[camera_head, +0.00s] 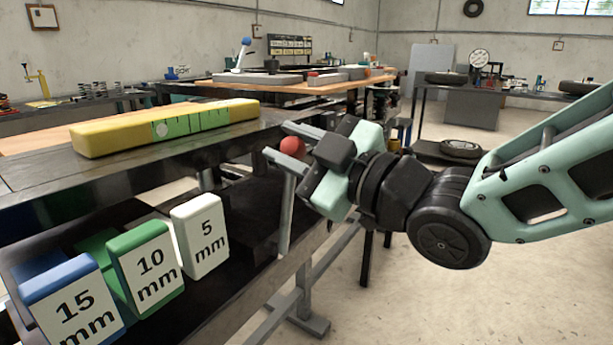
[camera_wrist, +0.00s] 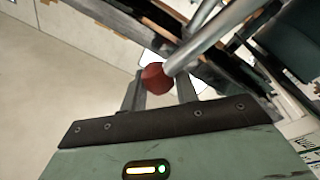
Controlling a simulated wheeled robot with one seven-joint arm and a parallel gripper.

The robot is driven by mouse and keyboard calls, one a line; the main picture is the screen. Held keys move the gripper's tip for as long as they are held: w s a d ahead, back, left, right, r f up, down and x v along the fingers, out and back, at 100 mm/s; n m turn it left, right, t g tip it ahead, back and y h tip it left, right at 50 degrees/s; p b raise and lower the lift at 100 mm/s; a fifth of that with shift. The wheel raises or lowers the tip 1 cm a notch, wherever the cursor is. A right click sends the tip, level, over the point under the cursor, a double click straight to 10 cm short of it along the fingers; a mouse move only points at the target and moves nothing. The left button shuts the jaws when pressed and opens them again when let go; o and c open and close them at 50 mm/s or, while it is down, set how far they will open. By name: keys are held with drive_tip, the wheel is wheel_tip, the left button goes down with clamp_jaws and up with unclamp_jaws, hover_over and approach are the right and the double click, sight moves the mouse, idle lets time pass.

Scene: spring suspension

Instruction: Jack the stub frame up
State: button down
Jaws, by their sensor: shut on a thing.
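My gripper (camera_head: 290,142) is shut on the red knob (camera_head: 292,147) at the end of a grey metal lever (camera_head: 286,205). The lever hangs down from the knob beside the front edge of the dark metal frame (camera_head: 120,172). In the wrist view the red knob (camera_wrist: 156,77) sits at the fingertips, and the grey lever (camera_wrist: 215,38) runs up and right from it. A yellow bar with a green marked scale (camera_head: 165,128) lies on top of the dark frame. I cannot tell how high the frame is raised; the jack body is hidden.
Blocks marked 15 mm (camera_head: 75,303), 10 mm (camera_head: 147,262) and 5 mm (camera_head: 201,236) stand in a dark tray at the lower left. A wooden-topped bench (camera_head: 330,84) is behind. Grey legs stand below the lever. The floor at right (camera_head: 400,300) is clear.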

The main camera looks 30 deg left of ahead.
drive_tip(key=shift+s+a+f+n+b, duration=0.1)
drive_tip(key=shift+s+f+n+b, duration=0.1)
drive_tip(key=shift+s+n+b, duration=0.55)
drive_tip(key=shift+s+a+f+n+b, duration=0.1)
drive_tip(key=shift+s+f+n+b, duration=0.1)
drive_tip(key=shift+s+n+b, duration=0.5)
drive_tip(key=shift+s, duration=0.2)
drive_tip(key=c, duration=1.3)
unclamp_jaws()
drive_tip(key=shift+o, duration=1.2)
drive_tip(key=shift+w+r, duration=0.1)
drive_tip(key=shift+r, duration=0.1)
drive_tip(key=shift+r, duration=0.1)
drive_tip(key=shift+d, duration=0.1)
